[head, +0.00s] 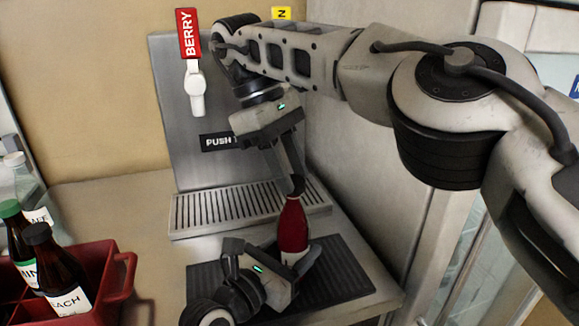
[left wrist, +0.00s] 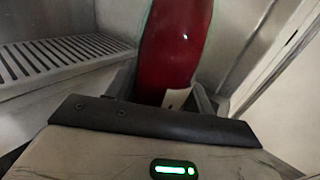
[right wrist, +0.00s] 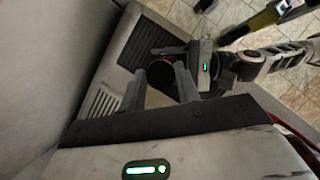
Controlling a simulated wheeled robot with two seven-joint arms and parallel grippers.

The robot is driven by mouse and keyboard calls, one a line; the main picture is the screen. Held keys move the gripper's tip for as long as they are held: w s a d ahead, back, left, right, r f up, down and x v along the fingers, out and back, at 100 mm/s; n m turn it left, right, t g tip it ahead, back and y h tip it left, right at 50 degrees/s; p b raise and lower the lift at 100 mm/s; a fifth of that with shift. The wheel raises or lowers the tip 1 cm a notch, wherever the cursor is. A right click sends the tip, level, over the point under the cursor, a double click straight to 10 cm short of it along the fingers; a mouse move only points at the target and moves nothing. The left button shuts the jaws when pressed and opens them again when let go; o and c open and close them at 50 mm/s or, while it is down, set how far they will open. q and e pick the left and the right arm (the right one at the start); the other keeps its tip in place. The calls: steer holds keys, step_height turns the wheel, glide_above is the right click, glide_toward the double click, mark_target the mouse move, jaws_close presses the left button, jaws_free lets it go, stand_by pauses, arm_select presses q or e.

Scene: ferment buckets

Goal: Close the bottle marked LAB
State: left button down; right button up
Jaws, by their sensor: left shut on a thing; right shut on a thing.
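A dark red bottle (head: 293,226) stands upright on the dark mat in the head view. It fills the middle of the left wrist view (left wrist: 178,45). Its white label is mostly hidden and I cannot read it. My left gripper (head: 297,262) is shut around the bottle's lower body. My right gripper (head: 293,180) comes down from above and is shut on a dark cap (head: 297,186) at the bottle's mouth. The cap also shows as a dark round thing between the fingers in the right wrist view (right wrist: 164,74). I cannot tell whether it is seated.
A steel dispenser with a BERRY tap (head: 190,60) and a drip grate (head: 225,208) stands behind. A red crate (head: 118,285) with dark bottles (head: 55,270) is at the left. The dark mat (head: 345,275) has free room right of the bottle. A wall closes the right.

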steer(key=o, duration=0.9)
steer(key=shift+o, duration=0.2)
steer(key=shift+c, duration=0.4)
